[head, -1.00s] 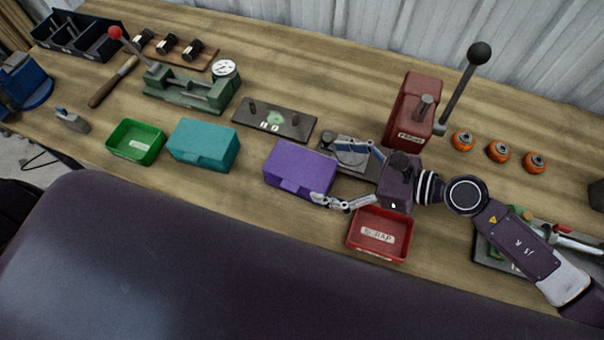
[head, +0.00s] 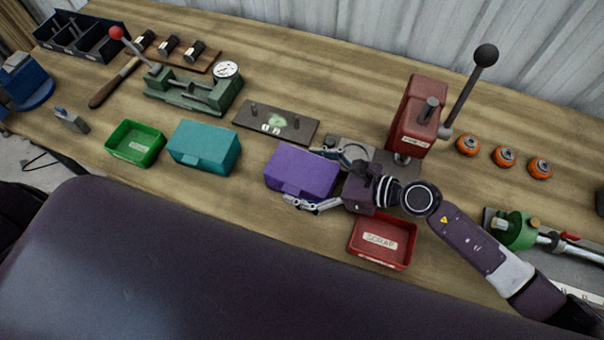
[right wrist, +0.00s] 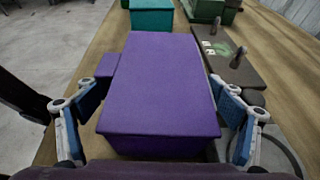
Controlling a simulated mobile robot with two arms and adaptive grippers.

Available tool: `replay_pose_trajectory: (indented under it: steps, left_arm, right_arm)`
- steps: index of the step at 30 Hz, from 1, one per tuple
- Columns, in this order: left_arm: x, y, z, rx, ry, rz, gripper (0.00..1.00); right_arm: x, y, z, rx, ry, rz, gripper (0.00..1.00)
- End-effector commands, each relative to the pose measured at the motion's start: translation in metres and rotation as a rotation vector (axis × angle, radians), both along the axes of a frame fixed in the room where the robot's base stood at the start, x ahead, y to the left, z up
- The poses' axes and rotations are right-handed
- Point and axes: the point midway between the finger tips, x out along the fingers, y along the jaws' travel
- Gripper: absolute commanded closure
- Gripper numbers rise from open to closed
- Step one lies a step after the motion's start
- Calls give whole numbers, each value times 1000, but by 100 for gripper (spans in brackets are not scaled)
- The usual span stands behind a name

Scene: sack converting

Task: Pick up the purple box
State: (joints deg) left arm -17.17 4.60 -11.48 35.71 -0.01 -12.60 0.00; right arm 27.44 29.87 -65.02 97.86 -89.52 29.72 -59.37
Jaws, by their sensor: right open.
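The purple box (head: 302,172) sits on the wooden workbench, between the teal box and my right arm. In the right wrist view the purple box (right wrist: 160,92) fills the middle, its lid closed. My right gripper (head: 325,178) is open around its right end, one finger on the near side and one on the far side. In the right wrist view the fingers of my right gripper (right wrist: 160,120) stand at both sides of the box, with the left one close to a small purple block on its side. I cannot tell whether they touch it. My left gripper does not show.
A teal box (head: 203,147) and a green tray (head: 135,144) stand to the left. A red scrap tray (head: 383,241) lies just in front of my right gripper. A red press (head: 416,115) stands behind it. A dark plate (head: 277,121) lies behind the box.

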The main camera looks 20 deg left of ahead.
Motion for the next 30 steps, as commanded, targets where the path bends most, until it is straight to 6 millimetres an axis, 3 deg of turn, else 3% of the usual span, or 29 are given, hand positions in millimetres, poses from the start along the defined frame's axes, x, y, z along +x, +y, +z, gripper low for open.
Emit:
replay_pose_trajectory:
  steps: [10,23,30]
  left_arm:
    - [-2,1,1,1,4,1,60]
    - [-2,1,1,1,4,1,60]
    - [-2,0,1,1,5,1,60]
  right_arm:
    - [1,7,-3,-1,-2,1,14]
    - [1,7,-3,0,-1,0,61]
    - [1,7,-1,3,-3,0,61]
